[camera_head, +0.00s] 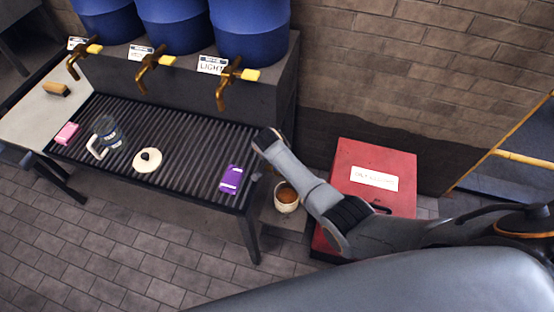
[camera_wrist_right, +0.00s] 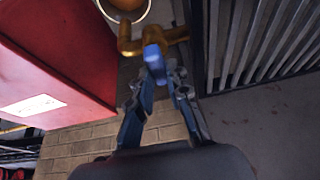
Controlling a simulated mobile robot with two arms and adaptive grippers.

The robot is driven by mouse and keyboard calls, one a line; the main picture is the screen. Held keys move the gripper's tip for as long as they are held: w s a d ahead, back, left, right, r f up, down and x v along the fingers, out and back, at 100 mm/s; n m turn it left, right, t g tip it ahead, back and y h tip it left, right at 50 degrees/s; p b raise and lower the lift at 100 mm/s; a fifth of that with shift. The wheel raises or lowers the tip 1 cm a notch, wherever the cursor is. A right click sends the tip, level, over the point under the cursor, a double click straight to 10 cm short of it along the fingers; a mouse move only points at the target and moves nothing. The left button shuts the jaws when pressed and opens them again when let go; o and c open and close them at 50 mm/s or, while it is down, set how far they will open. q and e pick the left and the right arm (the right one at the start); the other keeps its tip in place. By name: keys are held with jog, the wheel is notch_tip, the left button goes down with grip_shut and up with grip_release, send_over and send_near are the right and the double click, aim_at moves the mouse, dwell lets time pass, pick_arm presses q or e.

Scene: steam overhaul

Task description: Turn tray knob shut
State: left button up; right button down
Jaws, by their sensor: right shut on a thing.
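The tray knob (camera_wrist_right: 154,62) is a small blue handle on a brass tap (camera_wrist_right: 177,36) in the right wrist view. My right gripper (camera_wrist_right: 158,76) is shut on this knob, with one blue-grey finger on each side. The tap's spout points towards a cup-like pot (camera_wrist_right: 124,12). In the head view my right arm reaches to the right end of the slatted drip tray (camera_head: 190,133) and hides the knob. The knob's exact angle is hard to read. My left gripper is not in view.
The pot (camera_head: 286,197) with brown contents stands below the tray's right end. A red box (camera_head: 345,185) is beside it. On the tray are a purple packet (camera_head: 231,179), a pale lid (camera_head: 147,161), a glass mug (camera_head: 108,131) and a pink block (camera_head: 67,133). Blue barrels (camera_head: 250,27) with brass taps stand behind.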

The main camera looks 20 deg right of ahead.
dwell(0.3)
jog(key=c, duration=1.3)
grip_release()
jog(key=v, duration=1.2)
jog(key=shift+w, duration=0.1)
jog(key=shift+f, duration=0.1)
